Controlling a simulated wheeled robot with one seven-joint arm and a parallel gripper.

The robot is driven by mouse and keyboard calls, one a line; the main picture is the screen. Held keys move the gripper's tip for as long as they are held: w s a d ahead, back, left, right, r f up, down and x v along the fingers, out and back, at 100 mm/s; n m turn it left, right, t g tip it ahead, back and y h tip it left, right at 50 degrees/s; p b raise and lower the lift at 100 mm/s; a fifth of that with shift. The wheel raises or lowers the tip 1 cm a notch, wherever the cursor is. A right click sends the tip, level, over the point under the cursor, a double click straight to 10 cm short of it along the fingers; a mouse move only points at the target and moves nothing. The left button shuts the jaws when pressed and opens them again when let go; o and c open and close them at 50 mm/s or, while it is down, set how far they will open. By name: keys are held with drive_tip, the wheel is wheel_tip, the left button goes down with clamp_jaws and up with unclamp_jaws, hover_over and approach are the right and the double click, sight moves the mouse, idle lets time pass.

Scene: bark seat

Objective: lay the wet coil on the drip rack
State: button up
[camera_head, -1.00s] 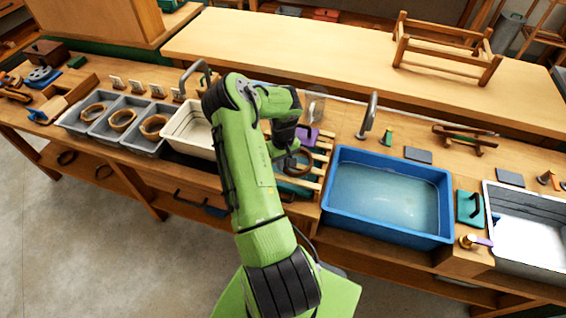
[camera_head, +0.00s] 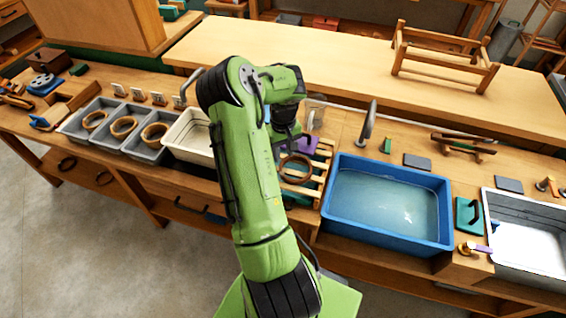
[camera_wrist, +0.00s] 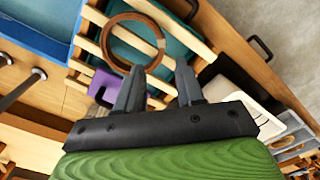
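The brown wet coil (camera_head: 296,168) lies on the slats of the wooden drip rack (camera_head: 322,158), left of the blue tub. In the wrist view the coil (camera_wrist: 107,38) lies across the pale slats (camera_wrist: 88,48), with a lighter binding on its near side. My gripper (camera_wrist: 160,66) is open, its two fingers apart with nothing between them. The fingertips are close to the coil's near edge and seem clear of it. In the head view my arm hides part of the rack, and the fingers are hard to make out.
The blue water tub (camera_head: 388,204) stands right of the rack. Left of my arm are a cream tray (camera_head: 190,138) and several grey bins with coils (camera_head: 123,126). A purple object (camera_wrist: 104,84) lies by the rack. A tap (camera_head: 369,122) rises behind the tub.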

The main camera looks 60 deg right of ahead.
drive_tip(key=w+a+r+n+t, duration=0.1)
drive_tip(key=w+a+r+t, duration=0.1)
drive_tip(key=w+a+r, duration=0.5)
drive_tip(key=w+a+r+n+t, duration=0.1)
drive_tip(key=w+a+r, duration=0.2)
drive_tip(key=a+r, duration=0.75)
drive_tip(key=s+a+r+n+t, duration=0.15)
drive_tip(key=a+r, duration=0.35)
drive_tip(key=a, duration=0.7)
drive_tip(key=s+a+n+t, duration=0.1)
drive_tip(key=s+a+n, duration=0.2)
drive_tip(key=s+a, duration=0.6)
drive_tip(key=shift+s+r+n, duration=0.35)
drive_tip(key=shift+s+r, duration=0.1)
drive_tip(key=shift+s, duration=0.75)
